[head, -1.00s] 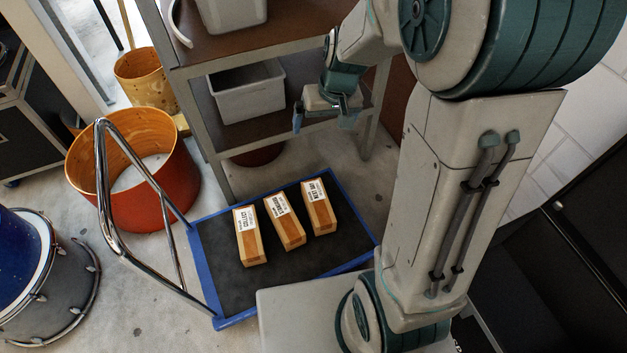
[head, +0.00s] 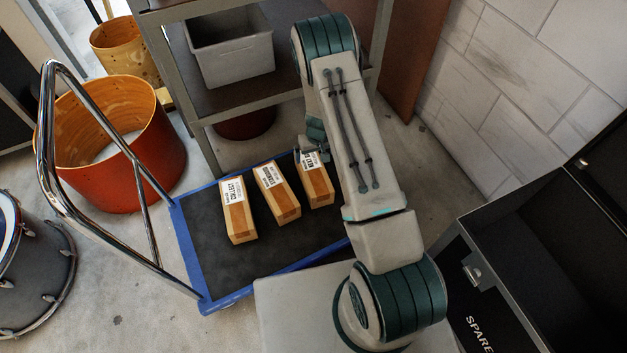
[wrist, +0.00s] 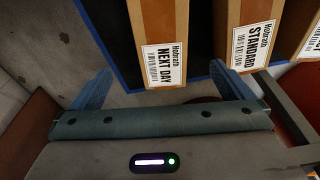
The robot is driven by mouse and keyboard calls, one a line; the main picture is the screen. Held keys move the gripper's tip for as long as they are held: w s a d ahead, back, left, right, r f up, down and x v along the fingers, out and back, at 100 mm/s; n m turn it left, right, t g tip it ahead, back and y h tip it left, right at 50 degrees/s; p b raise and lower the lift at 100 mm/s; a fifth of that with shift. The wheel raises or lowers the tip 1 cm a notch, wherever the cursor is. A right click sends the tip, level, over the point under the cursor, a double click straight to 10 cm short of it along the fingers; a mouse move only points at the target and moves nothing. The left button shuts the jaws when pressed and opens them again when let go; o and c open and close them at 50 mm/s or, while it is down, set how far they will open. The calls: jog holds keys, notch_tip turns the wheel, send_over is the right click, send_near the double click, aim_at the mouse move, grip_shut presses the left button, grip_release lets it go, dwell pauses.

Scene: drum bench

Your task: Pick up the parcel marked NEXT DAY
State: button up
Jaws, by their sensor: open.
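The parcel marked NEXT DAY (head: 319,188) is a brown box with a white label, the rightmost of three on a blue-edged trolley (head: 208,262). In the wrist view the NEXT DAY parcel (wrist: 175,25) lies between the lines of my two fingers, label end towards me. My gripper (wrist: 162,70) is open and empty, with a finger on either side of that end. I cannot tell its height above the parcel. In the head view my gripper is mostly hidden behind my arm.
The STANDARD parcel (head: 277,194) lies close beside it, with a gap; the right finger is near that gap. The COLLECT parcel (head: 239,212) is farther left. A grey shelf unit (head: 205,120) stands behind the trolley. A chrome handle (head: 150,235) rises at left. An open black case (head: 500,262) is at right.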

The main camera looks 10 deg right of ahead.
aim_at(313, 170)
jog(key=f, duration=0.3)
jog(key=w+f+b, duration=0.1)
jog(key=f, duration=0.2)
jog(key=f+b, duration=0.1)
jog(key=f, duration=0.2)
jog(key=shift+w, duration=0.15)
jog(key=f, duration=0.1)
jog(key=f+b, duration=0.1)
jog(key=f, duration=0.1)
jog(key=f+b, duration=0.1)
jog(key=f, duration=0.1)
jog(key=shift+w+a+f, duration=0.1)
jog(key=shift+w+a, duration=0.1)
jog(key=shift+w, duration=0.1)
jog(key=c, duration=1.6)
jog(key=shift+r, duration=0.2)
